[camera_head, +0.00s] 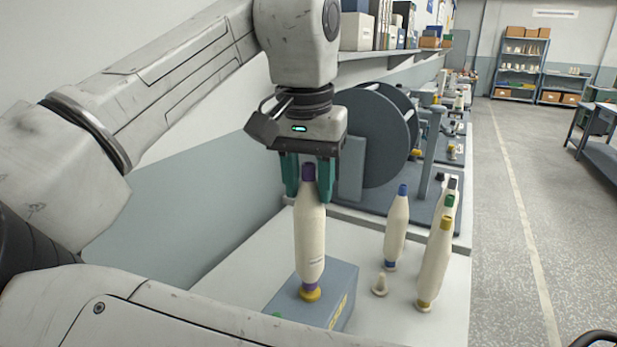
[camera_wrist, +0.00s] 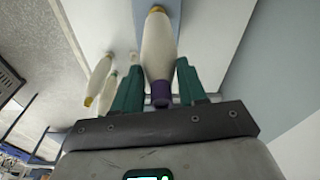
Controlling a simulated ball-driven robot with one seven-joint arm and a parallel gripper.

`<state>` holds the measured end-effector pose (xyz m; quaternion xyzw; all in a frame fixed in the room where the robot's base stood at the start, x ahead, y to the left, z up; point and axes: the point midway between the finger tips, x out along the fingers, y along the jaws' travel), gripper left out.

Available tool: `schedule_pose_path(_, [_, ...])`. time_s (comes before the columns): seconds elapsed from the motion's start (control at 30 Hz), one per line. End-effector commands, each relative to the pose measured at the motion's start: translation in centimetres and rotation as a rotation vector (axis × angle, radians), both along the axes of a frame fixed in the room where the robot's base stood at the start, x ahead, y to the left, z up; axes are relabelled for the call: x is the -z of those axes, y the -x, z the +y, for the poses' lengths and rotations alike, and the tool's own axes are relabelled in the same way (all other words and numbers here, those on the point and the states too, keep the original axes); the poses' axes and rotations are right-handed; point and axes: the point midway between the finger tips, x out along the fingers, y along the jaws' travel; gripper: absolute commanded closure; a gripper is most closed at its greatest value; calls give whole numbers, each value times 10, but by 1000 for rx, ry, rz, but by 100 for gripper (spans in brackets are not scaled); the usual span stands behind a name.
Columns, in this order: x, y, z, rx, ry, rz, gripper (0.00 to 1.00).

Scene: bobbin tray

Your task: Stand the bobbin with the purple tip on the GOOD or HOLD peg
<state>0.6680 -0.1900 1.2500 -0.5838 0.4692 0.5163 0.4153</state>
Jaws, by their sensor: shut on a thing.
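The cream bobbin with the purple tip (camera_head: 310,240) hangs upright, tip up, in my gripper (camera_head: 308,192). The green fingers are shut on its upper end, one on each side. Its purple foot meets a yellow ring (camera_head: 311,295) on top of a blue-grey block (camera_head: 342,287); whether it rests there or is just above, I cannot tell. Yellow lettering on the block's side is too small to read. In the wrist view the same bobbin (camera_wrist: 159,50) lies between the fingers of my gripper (camera_wrist: 158,85), purple tip nearest. A bit of green (camera_head: 277,315) shows at the block's near edge.
A blue-tipped bobbin (camera_head: 396,230) and a yellow-tipped bobbin (camera_head: 436,265) stand to the right, with green- and dark-tipped ones behind. A small cream peg (camera_head: 380,286) is between them and the block. A grey reel machine (camera_head: 375,135) stands behind. The wall is close on the left.

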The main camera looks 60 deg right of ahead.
Motion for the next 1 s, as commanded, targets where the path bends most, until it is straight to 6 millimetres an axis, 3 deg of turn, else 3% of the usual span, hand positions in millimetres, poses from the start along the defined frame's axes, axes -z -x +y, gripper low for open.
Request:
schedule_pose_path(0.37, [11,0,0,0,0,-1,100])
schedule_pose_path(0.4, [10,0,0,0,0,-2,57])
schedule_pose_path(0.7, [10,0,0,0,0,-1,29])
schedule_pose_path(1.0, [7,0,0,0,0,-1,29])
